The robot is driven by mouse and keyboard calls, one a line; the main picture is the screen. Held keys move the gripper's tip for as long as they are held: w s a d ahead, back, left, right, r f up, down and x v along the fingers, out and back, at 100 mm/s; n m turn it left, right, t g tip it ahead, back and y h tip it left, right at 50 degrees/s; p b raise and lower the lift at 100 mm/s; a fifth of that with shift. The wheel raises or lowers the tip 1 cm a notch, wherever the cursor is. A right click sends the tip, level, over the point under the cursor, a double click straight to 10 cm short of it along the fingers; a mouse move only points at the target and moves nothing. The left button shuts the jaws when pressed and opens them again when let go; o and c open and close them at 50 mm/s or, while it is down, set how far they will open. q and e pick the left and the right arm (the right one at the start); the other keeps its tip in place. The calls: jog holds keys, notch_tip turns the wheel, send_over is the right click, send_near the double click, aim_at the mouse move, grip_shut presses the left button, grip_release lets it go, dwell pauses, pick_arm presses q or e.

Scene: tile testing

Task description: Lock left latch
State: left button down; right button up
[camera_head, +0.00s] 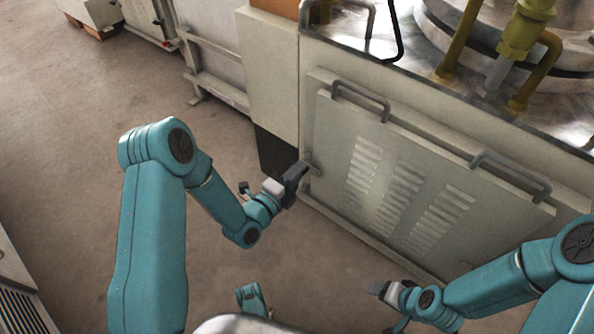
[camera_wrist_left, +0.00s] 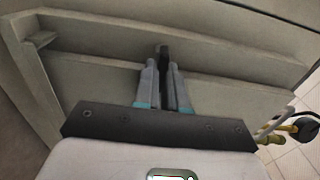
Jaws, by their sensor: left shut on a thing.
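The left latch (camera_head: 314,170) is a small grey piece at the left edge of a louvered metal panel (camera_head: 335,140) in the head view. My left gripper (camera_head: 302,170) is at this latch. In the left wrist view its fingers (camera_wrist_left: 163,85) are close together around a dark, narrow piece (camera_wrist_left: 163,53), which appears to be the latch. The fingers hide part of it, and its exact turn is hard to tell. My right gripper (camera_head: 376,289) is low in front of the panel, apart from it; its finger gap is too small to read.
The panel carries two bar handles, a left one (camera_head: 361,97) and a right one (camera_head: 512,173). Brass-coloured pipes (camera_head: 460,38) stand on the metal top above. A beige cabinet (camera_head: 268,75) adjoins on the left. The floor (camera_head: 75,110) at left is open.

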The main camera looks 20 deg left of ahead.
dwell(0.4)
pick_arm(q)
jog(key=c, duration=1.2)
grip_release()
jog(key=p+v, duration=0.3)
jog(key=v, duration=1.3)
jog(key=shift+s, duration=0.25)
pick_arm(e)
jog(key=shift+g, duration=0.5)
jog(key=s+r, duration=0.1)
jog(key=r, duration=0.1)
jog(key=s+r, duration=0.1)
jog(key=shift+s+a+r, duration=0.2)
jog(key=shift+s+a, duration=0.05)
jog(key=shift+s, duration=0.05)
